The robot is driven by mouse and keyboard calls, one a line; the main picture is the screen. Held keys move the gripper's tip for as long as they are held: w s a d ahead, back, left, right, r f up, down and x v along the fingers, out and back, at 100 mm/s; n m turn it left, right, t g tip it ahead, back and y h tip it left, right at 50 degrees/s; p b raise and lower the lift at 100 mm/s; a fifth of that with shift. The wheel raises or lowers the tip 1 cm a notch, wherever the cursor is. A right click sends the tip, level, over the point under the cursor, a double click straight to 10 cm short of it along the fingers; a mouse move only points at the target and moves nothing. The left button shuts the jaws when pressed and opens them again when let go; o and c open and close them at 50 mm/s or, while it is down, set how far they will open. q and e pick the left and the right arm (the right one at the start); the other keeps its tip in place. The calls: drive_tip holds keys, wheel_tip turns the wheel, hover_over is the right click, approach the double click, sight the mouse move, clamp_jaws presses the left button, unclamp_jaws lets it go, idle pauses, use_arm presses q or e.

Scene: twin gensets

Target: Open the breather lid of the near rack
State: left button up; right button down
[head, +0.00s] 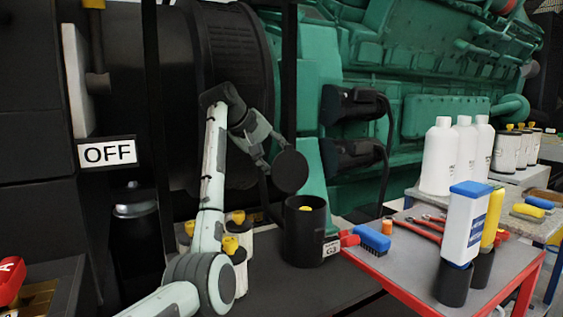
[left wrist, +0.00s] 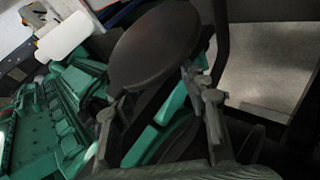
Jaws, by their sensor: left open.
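A round dark lid (head: 290,172) stands tilted up above a black cylindrical canister (head: 304,240), whose top is uncovered with something yellow inside. A small label reading G3 (head: 331,248) is by the canister's right side. My left gripper (head: 268,150) is at the lid's upper left edge, with its fingers apart. In the left wrist view the lid (left wrist: 155,45) appears as a large dark disc just beyond the two spread fingertips (left wrist: 150,92). I cannot tell whether a finger touches it. The lid's hinge is not clearly visible. My right gripper is not in view.
Yellow-capped containers (head: 238,243) stand close left of the canister. A red-edged table (head: 415,268) with bottles (head: 464,225), a blue brush (head: 372,238) and red tools is at right. The green engine (head: 430,60) and dark vertical posts stand behind.

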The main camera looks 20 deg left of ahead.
use_arm(q)
drive_tip(key=s+a+r+p, duration=0.1)
drive_tip(key=s+a+r, duration=0.2)
drive_tip(key=r, duration=0.2)
drive_tip(key=shift+s+a+r, duration=0.15)
drive_tip(key=shift+s+a, duration=0.05)
drive_tip(key=shift+s, duration=0.1)
idle(0.4)
idle(0.4)
